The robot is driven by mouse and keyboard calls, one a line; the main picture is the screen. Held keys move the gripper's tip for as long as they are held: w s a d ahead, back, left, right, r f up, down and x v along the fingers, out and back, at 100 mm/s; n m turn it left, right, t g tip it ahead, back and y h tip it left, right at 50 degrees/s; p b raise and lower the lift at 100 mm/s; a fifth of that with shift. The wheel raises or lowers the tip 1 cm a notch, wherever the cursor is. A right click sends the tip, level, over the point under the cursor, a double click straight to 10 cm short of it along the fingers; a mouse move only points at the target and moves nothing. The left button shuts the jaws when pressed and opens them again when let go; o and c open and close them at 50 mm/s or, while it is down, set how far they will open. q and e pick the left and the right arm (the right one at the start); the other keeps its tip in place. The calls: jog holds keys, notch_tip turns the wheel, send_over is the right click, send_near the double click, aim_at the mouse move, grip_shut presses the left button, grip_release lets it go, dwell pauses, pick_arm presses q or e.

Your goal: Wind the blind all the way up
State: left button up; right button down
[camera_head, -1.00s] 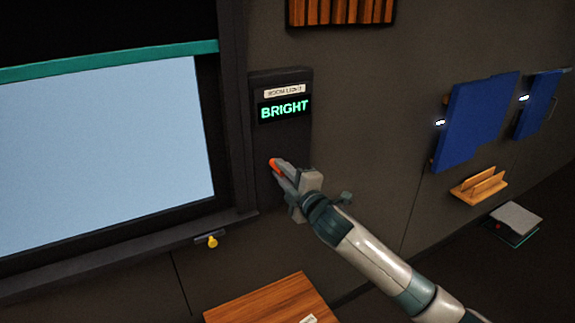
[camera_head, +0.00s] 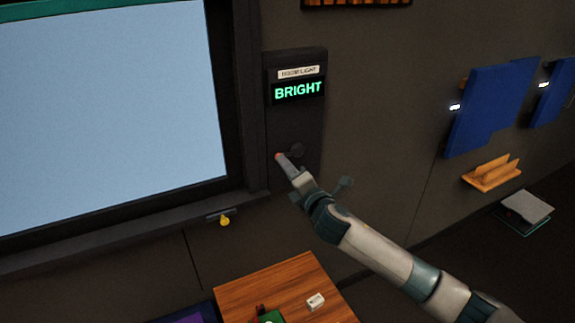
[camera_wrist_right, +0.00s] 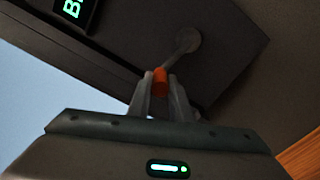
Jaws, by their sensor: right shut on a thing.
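The blind's teal bottom bar (camera_head: 60,10) crosses the top left of the head view, above a large pale blue window (camera_head: 100,110). The blind above the bar is mostly outside the picture. A dark crank on the wall panel right of the window has a round hub, seen in the head view (camera_head: 298,150) and the wrist view (camera_wrist_right: 183,42). Its orange handle shows in the wrist view (camera_wrist_right: 160,82) between the fingers of my right gripper (camera_wrist_right: 160,95), which is shut on it. In the head view, my right gripper (camera_head: 283,162) is at the hub's lower left.
The panel display (camera_head: 298,91) reads BRIGHT. A yellow knob (camera_head: 224,221) hangs below the window sill. A wooden surface (camera_head: 285,280) with small items stands below. Blue panels (camera_head: 490,105) and an orange holder (camera_head: 492,174) are on the wall at right.

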jog(key=shift+f, duration=0.15)
jog(key=c, duration=1.6)
grip_release()
jog(key=shift+a, duration=0.1)
jog(key=shift+s, duration=0.15)
jog(key=shift+b+v, duration=2.35)
jog(key=shift+v, duration=6.25)
